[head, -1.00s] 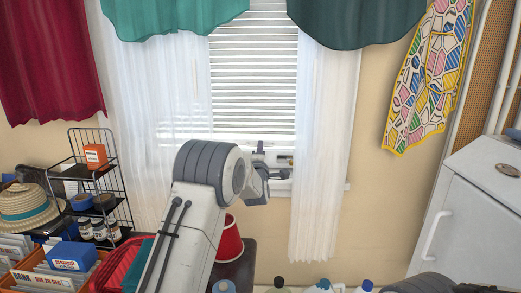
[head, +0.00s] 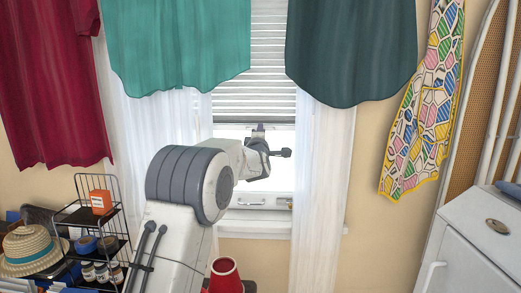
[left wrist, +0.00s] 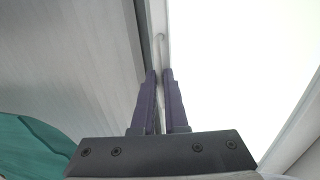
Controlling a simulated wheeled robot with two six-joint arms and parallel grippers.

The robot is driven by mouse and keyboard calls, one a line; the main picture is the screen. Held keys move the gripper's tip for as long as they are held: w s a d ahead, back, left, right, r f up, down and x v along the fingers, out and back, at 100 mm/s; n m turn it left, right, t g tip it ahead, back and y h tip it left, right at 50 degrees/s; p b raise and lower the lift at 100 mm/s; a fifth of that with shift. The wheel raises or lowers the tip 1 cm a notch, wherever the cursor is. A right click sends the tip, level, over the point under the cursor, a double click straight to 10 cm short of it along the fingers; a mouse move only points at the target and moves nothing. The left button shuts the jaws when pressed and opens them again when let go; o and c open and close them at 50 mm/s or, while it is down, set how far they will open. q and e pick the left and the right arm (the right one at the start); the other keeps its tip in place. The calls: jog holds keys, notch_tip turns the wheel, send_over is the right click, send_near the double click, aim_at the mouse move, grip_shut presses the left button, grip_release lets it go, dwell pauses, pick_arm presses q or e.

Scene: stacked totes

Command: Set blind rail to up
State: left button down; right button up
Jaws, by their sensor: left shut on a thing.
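The white slatted blind (head: 254,80) hangs in the window between the sheer curtains. Its bottom rail (head: 228,123) is level, about mid-window, with bright bare glass below it. My left gripper (head: 259,127) is at the middle of the rail, shut on it. In the left wrist view the purple fingers (left wrist: 160,76) close around the narrow rail (left wrist: 156,35), with slats on one side and bright glass on the other. My right gripper is not in view.
Teal (head: 177,45) and dark green (head: 350,50) cloths hang before the window top. White sheers (head: 318,180) flank the glass. The sill (head: 255,228) with a latch lies below. A red cup (head: 224,275) and wire rack (head: 98,228) stand lower left; a white cabinet (head: 480,235) is at right.

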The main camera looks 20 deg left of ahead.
pick_arm(q)
jog(key=p, duration=1.8)
send_near(261, 36)
jog(key=x, duration=0.5)
jog(key=shift+w+r, duration=0.1)
jog(key=shift+r, duration=0.1)
jog(key=c, duration=1)
grip_release()
jog(key=shift+f, duration=0.15)
jog(key=shift+f, duration=0.1)
jog(key=b+v, duration=0.4)
jog(key=v, duration=0.6)
jog(key=shift+s, duration=0.25)
jog(key=shift+d, duration=0.1)
